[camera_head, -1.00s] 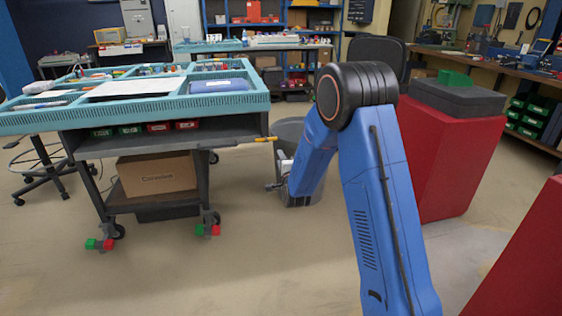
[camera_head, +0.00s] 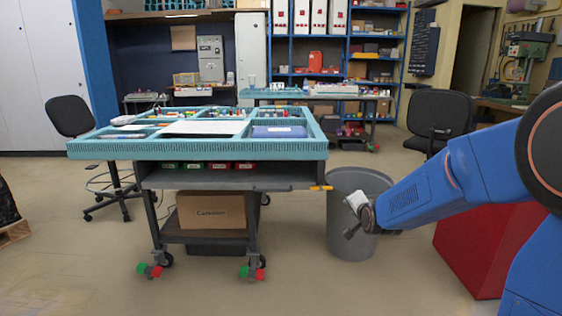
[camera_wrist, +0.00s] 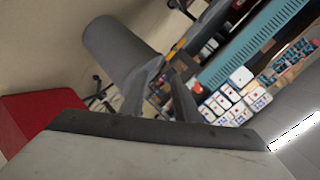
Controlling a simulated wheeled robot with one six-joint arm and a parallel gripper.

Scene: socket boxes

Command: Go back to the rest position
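My gripper (camera_head: 352,222) hangs at the end of the blue arm, in front of the grey bin and right of the workbench's front corner. In the wrist view its two dark fingers (camera_wrist: 160,82) stand apart with nothing seen between them, so it looks open and empty. The arm reaches in from the right edge of the head view, bent at the elbow. No socket box shows clearly in the head view now.
The teal-topped workbench (camera_head: 240,150) on wheels stands left of centre. The grey bin (camera_head: 345,245) is close behind my gripper. A red stand (camera_head: 478,255) is partly hidden by my arm; it also shows in the wrist view (camera_wrist: 35,115). The front floor is clear.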

